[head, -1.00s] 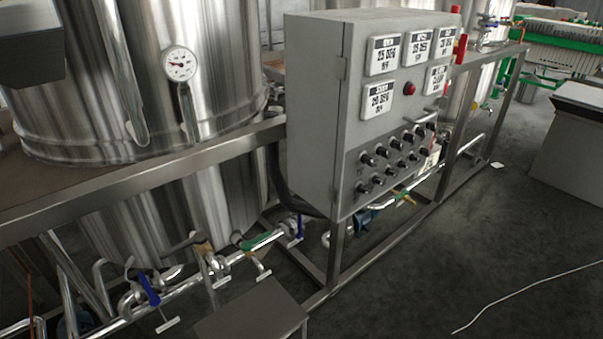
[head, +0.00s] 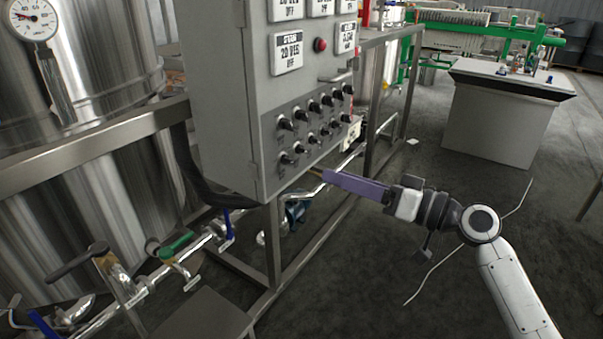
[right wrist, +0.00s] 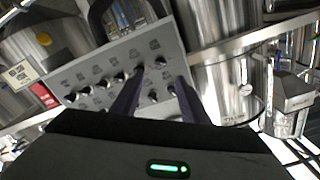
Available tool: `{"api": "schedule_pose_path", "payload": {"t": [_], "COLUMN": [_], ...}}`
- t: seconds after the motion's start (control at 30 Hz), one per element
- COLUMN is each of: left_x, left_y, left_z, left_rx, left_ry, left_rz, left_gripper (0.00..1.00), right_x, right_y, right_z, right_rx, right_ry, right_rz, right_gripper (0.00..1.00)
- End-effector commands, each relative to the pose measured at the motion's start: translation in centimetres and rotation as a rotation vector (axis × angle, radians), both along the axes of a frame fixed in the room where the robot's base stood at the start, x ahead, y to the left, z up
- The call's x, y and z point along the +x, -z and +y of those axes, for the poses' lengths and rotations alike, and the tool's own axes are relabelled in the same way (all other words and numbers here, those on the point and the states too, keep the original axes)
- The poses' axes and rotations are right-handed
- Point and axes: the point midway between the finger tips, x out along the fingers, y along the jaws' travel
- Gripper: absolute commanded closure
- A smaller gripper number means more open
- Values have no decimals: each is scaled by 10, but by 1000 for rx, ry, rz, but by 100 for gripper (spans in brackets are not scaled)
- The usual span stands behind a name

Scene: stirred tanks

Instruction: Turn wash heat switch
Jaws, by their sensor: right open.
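The grey control panel (head: 298,98) stands in the upper middle of the head view. It carries two rows of black rotary switches (head: 312,107); the small labels are too blurred to tell which one is the wash heat switch. The switches also show in the right wrist view (right wrist: 102,83). My right gripper (head: 322,174) reaches in from the right, its purple fingers pointing at the lower part of the panel. In the right wrist view the open fingers (right wrist: 157,80) stand on either side of a knob near one end of the rows, apparently not touching it. My left gripper is out of view.
A red round button (head: 320,45) and white displays (head: 287,52) sit above the switches. A steel frame rail (head: 95,150) and valve pipes run left and below. A steel tank (head: 85,60) stands at left.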

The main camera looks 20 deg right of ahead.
Motion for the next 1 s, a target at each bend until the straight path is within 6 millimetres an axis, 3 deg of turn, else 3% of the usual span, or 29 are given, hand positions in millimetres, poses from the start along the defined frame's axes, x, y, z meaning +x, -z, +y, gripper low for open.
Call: {"api": "schedule_pose_path", "payload": {"t": [0.5,0.97,1.0], "left_x": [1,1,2], "left_y": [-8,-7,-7], "left_z": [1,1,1], "left_rx": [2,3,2], "left_ry": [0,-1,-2], "left_rz": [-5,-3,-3], "left_gripper": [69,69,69], "right_x": [67,77,77], "right_y": [-2,0,0], "right_z": [53,62,62], "right_rx": [4,1,1], "right_ry": [-1,-1,-1], "right_rz": [0,2,2], "right_gripper": [59,59,66]}}
